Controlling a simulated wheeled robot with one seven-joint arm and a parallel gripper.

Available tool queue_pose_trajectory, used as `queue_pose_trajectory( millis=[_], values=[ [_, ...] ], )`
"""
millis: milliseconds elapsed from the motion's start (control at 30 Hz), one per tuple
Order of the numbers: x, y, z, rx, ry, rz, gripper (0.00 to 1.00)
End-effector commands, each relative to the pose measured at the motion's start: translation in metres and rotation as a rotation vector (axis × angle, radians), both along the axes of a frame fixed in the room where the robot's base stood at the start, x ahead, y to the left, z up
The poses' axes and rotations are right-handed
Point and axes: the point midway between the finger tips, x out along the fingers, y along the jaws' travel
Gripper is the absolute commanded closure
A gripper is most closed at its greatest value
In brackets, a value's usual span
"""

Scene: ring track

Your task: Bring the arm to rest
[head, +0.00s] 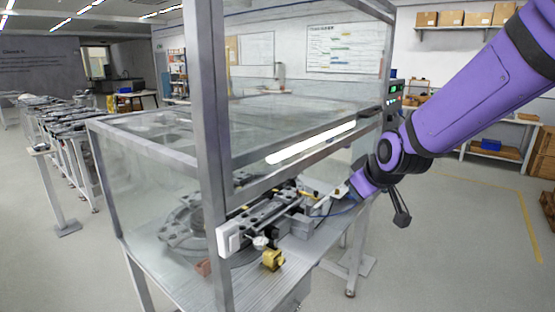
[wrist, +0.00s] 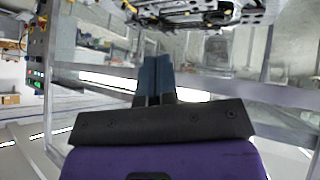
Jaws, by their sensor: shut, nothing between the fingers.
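My purple arm reaches in from the upper right of the head view and ends beside the right side of a glass-walled enclosure. In the wrist view my gripper (wrist: 155,63) shows two dark blue fingers pressed together, with nothing between them. The fingers are too small to make out clearly in the head view. The fixture (head: 265,215) with clamps and rails stands inside the enclosure on a metal table, close to the arm's end. It also shows at the top of the wrist view (wrist: 180,12). I cannot tell whether the arm touches anything.
The enclosure's metal frame post (head: 208,150) stands close in front. A control box with green lights (head: 394,92) is mounted on its right corner. A brass-coloured block (head: 273,260) lies at the table's front. Open floor (head: 450,240) lies to the right.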

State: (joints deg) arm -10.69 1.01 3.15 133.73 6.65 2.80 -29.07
Motion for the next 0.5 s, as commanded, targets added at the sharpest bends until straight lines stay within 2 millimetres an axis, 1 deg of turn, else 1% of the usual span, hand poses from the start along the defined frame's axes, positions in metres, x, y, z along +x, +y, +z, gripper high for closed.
queue_pose_trajectory(
  millis=[33,167,200,367,500],
  values=[
    [-0.013,-0.010,0.013,0.012,0.011,-0.027,1.00],
    [-0.046,-0.030,0.037,0.041,0.057,-0.095,1.00],
    [-0.057,-0.037,0.043,0.049,0.071,-0.116,1.00],
    [-0.104,-0.059,0.065,0.082,0.127,-0.209,1.00],
    [-0.147,-0.078,0.079,0.110,0.173,-0.293,1.00]
  ],
)
